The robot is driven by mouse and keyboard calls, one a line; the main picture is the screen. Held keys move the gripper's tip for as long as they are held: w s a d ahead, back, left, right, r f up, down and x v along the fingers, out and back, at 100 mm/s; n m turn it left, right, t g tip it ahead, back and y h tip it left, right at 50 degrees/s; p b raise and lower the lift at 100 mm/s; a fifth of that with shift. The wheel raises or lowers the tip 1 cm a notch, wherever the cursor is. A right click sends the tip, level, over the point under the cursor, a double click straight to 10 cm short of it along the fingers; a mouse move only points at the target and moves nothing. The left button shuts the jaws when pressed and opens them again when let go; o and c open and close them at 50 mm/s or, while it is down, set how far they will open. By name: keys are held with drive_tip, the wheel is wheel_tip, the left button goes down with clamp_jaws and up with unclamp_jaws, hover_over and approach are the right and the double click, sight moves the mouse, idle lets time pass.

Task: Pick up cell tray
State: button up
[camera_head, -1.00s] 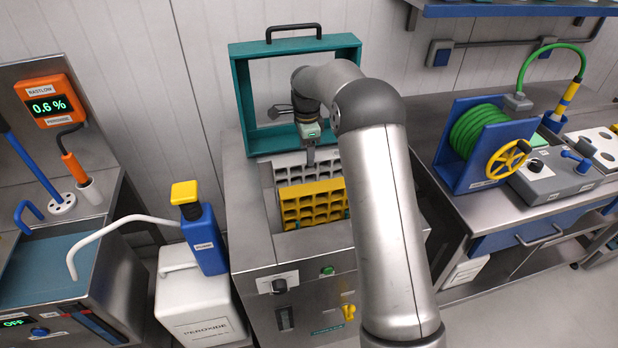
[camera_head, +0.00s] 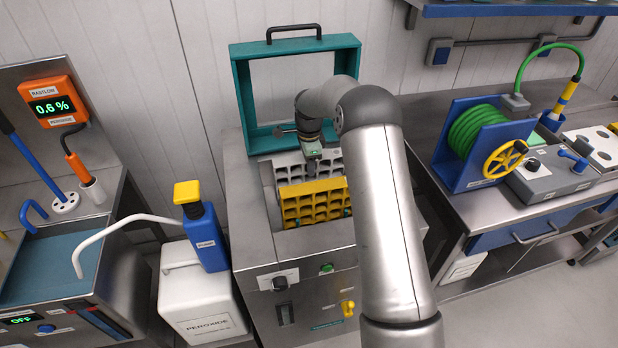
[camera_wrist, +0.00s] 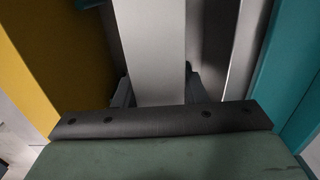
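In the head view, a grey cell tray (camera_head: 285,164) and a yellow cell tray (camera_head: 318,185) stand side by side in the opening of a steel machine, the yellow one nearer the front. My gripper (camera_head: 312,170) points down at the grey tray, and its fingertips are hidden there. In the wrist view, my gripper (camera_wrist: 158,90) is open, with its dark fingers on either side of a light grey strip (camera_wrist: 152,45), which looks like part of the grey tray. Whether the fingers touch it, I cannot tell. The yellow tray (camera_wrist: 25,75) lies left of it.
A teal frame (camera_head: 241,95) with a black handle stands upright behind the opening. Steel walls (camera_head: 247,205) close in around the trays. A white peroxide canister (camera_head: 200,297) stands left, and a green hose reel (camera_head: 475,135) sits on the right bench.

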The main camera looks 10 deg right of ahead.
clamp_jaws()
drive_tip(key=shift+r, duration=0.1)
